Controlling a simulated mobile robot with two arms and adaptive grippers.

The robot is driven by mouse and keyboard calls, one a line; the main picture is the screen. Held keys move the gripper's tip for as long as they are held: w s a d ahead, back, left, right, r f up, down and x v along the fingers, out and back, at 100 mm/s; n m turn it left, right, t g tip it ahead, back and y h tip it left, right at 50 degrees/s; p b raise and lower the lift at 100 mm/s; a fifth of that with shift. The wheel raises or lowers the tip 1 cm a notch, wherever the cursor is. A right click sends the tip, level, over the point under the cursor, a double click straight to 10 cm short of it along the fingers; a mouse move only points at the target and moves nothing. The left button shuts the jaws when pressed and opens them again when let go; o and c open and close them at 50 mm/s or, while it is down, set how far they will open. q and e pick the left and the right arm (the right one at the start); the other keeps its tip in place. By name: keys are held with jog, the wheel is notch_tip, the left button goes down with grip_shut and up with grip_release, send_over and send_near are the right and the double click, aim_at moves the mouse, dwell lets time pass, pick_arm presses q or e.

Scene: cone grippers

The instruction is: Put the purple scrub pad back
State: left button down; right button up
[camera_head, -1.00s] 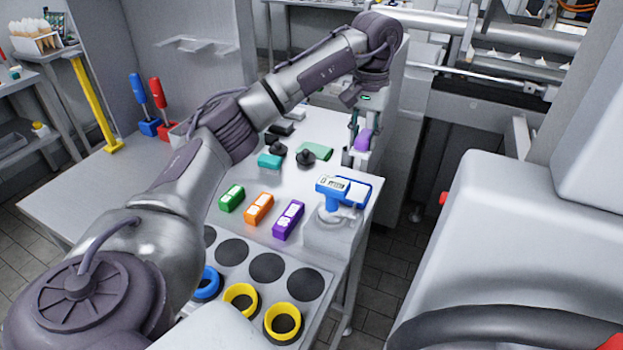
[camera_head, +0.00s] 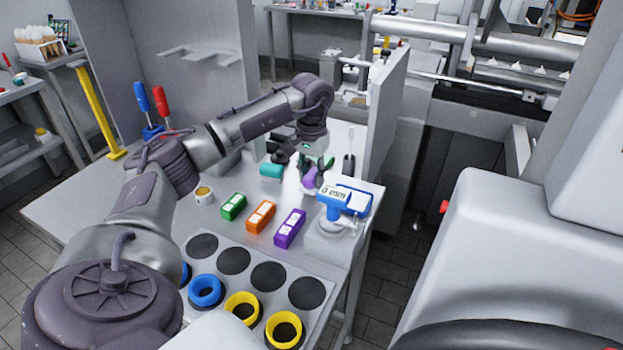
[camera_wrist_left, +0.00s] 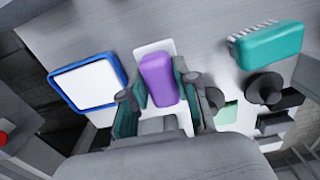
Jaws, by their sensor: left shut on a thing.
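The purple scrub pad (camera_head: 309,180) is a small rounded block between the fingers of my left gripper (camera_head: 314,170). In the left wrist view the purple pad (camera_wrist_left: 158,74) sits between the two fingers of the gripper (camera_wrist_left: 158,94), which is shut on it. A white flat patch (camera_wrist_left: 153,47) shows on the table behind and around the pad's far end; I cannot tell whether the pad touches it. A teal brush (camera_head: 271,172) lies to the left of the gripper and also shows in the wrist view (camera_wrist_left: 270,46). My right gripper is not in view.
A blue-and-white digital gauge (camera_head: 335,196) stands close to the gripper's right. Green (camera_head: 233,206), orange (camera_head: 261,216) and purple (camera_head: 290,228) labelled blocks lie in front.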

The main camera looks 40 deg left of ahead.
aim_at(311, 174)
pick_arm(q)
jog(key=shift+f, duration=0.85)
jog(key=shift+f, duration=0.1)
jog(key=c, duration=0.9)
grip_release()
jog(key=shift+o, duration=0.2)
notch_tip(311, 174, up, 12)
jog(key=shift+b, duration=0.4)
